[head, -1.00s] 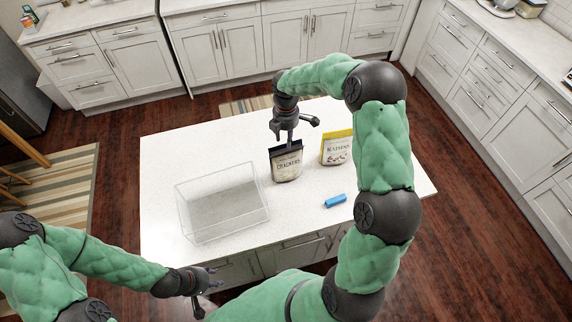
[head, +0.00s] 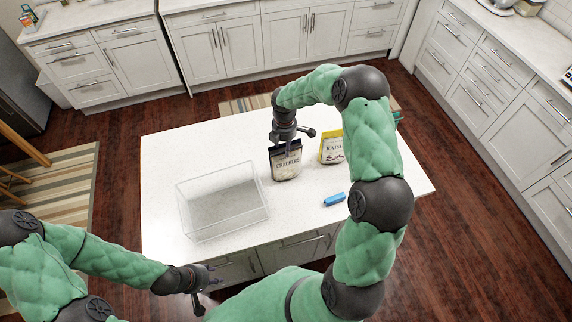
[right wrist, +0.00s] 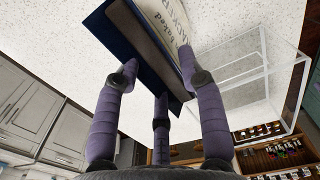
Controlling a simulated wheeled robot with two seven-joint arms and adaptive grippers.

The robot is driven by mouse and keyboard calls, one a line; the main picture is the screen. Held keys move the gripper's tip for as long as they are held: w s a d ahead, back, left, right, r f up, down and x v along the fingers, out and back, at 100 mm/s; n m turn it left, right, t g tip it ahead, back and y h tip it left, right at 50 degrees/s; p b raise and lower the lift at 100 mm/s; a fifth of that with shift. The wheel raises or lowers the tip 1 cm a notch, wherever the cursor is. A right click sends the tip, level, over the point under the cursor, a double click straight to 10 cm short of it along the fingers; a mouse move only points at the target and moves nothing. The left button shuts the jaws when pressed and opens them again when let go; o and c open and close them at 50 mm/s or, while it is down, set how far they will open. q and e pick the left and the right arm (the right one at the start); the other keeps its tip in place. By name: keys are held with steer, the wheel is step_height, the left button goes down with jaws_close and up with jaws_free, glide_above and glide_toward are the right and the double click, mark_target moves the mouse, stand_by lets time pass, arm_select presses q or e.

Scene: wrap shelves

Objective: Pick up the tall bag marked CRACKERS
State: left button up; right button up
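The tall bag marked CRACKERS (head: 286,165) stands upright on the white island, with a dark top and a pale front. It also shows in the right wrist view (right wrist: 160,32), where its dark top edge lies close ahead of the fingers. My right gripper (head: 287,148) is above the bag, at its top edge. In the right wrist view its three spread fingers (right wrist: 160,75) are open, overlapping the bag's top; whether they touch it I cannot tell. My left gripper (head: 213,281) is low by the island's front edge, away from the bag; its finger opening is too small to tell.
A clear, empty open-topped box (head: 222,202) stands left of the bag. A yellow-topped RAISINS bag (head: 331,148) stands to the right, partly behind my right arm. A small blue object (head: 334,199) lies nearer the front. The island's left part (head: 160,160) is clear.

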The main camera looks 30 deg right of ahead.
steer(key=shift+f, duration=0.2)
steer(key=shift+c, duration=0.3)
jaws_close()
